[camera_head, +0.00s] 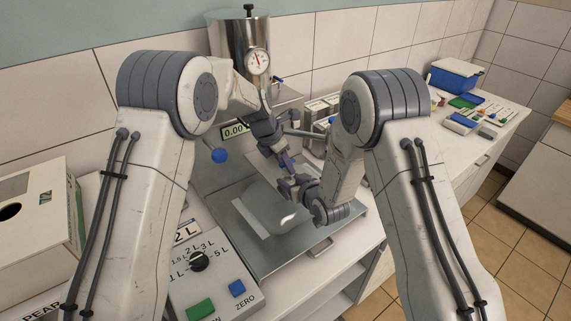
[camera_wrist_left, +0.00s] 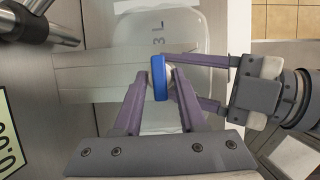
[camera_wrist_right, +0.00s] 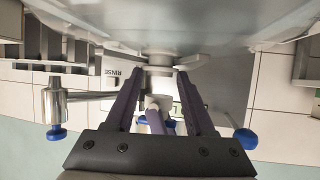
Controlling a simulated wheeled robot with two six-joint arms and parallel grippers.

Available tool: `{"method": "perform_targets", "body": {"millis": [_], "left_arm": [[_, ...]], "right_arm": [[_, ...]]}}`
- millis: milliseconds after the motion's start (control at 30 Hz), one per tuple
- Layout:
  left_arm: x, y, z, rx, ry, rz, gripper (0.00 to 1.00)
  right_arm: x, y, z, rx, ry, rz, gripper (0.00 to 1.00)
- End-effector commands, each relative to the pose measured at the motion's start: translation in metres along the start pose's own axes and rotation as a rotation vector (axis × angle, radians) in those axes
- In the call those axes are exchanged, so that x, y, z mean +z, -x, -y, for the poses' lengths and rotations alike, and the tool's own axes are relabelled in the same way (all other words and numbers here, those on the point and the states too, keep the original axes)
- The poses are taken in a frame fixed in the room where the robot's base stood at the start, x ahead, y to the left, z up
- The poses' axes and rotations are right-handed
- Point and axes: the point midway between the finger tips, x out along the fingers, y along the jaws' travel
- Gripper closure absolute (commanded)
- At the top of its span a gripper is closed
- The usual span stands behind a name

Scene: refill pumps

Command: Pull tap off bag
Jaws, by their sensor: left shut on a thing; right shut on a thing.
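A clear bag (camera_head: 270,205) lies on the metal tray (camera_head: 283,258) in the head view. Its "3 L" marking shows in the left wrist view, and the bag (camera_wrist_right: 160,22) fills the top of the right wrist view. My left gripper (camera_head: 286,163) is shut on the tap, whose blue part (camera_wrist_left: 159,78) shows between its fingers. My right gripper (camera_head: 297,184) comes from the right and is shut on the bag's pale neck (camera_wrist_right: 159,73), close beside the tap. The fingers hide much of the joint between tap and neck, so I cannot tell whether they touch.
A steel tank (camera_head: 239,45) with a gauge stands behind the tray. A control panel (camera_head: 215,275) with a dial and green and blue buttons is at front. A white box (camera_head: 40,215) stands at left. A blue crate (camera_head: 457,75) and small items lie at far right.

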Motion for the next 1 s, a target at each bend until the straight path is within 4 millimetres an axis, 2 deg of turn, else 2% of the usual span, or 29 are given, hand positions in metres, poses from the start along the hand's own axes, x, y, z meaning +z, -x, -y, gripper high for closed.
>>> {"method": "perform_targets", "body": {"millis": [333,567,600,667,700,1000], "left_arm": [[0.014,0.034,0.000,0.001,0.000,0.003,1.00],[0.015,0.037,0.000,0.000,0.000,0.000,1.00],[0.015,0.037,0.000,0.000,0.000,0.000,1.00],[0.015,0.037,0.000,0.000,0.000,0.000,1.00],[0.015,0.037,0.000,0.000,0.000,0.000,1.00],[0.015,0.036,0.000,0.000,0.000,0.000,1.00]], "right_arm": [[0.000,0.000,0.000,0.000,0.000,-0.001,1.00],[0.000,0.000,0.000,0.000,0.000,-0.001,1.00],[0.000,0.000,0.000,0.000,0.000,-0.001,0.38],[0.000,0.000,0.000,0.000,0.000,-0.001,0.15],[0.000,0.000,0.000,0.000,0.000,-0.001,0.11],[0.000,0.001,0.000,0.000,0.000,0.000,0.11]]}}
